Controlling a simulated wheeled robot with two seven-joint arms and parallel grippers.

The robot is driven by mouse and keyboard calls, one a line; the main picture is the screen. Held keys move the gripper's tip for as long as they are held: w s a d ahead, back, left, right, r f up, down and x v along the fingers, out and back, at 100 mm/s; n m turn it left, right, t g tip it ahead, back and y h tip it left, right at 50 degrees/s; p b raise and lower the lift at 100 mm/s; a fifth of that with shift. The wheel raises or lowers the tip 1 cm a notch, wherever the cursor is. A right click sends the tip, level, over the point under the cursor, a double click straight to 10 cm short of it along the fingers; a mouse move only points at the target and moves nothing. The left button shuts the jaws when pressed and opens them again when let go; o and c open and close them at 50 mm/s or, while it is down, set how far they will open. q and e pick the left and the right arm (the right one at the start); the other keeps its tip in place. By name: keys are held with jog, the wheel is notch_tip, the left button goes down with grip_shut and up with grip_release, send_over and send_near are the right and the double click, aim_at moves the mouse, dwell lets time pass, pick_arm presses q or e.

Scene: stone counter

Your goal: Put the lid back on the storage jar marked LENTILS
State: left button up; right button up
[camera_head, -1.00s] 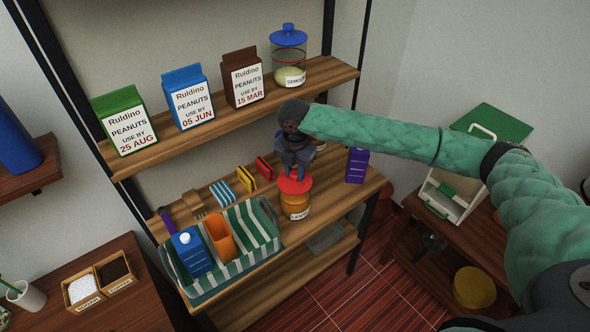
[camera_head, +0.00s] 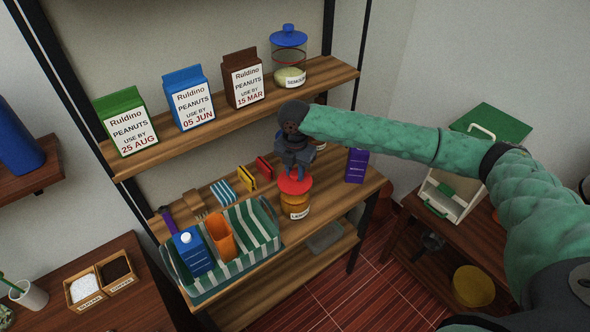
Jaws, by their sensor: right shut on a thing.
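A glass jar (camera_head: 295,206) with orange contents stands upright near the front edge of the middle shelf (camera_head: 328,205). Its small label begins with "LE"; the rest is too small to read surely. The red lid (camera_head: 295,185) is at the jar's mouth, roughly level and lined up with it. I cannot tell whether it is fully seated. My right gripper (camera_head: 293,172) points down from above and is shut on the lid's top, where its fingers hide the knob. My left gripper is not in view.
Above, the upper shelf (camera_head: 205,113) carries peanut cartons and a blue-lidded jar (camera_head: 289,60).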

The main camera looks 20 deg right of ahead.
jog(key=o, duration=1.5)
jog(key=shift+o, duration=0.2)
jog(key=shift+r, duration=0.1)
jog(key=shift+r+p, duration=1.15)
jog(key=shift+r, duration=0.05)
jog(key=shift+r+p, duration=0.45)
jog(key=shift+r, duration=1.75)
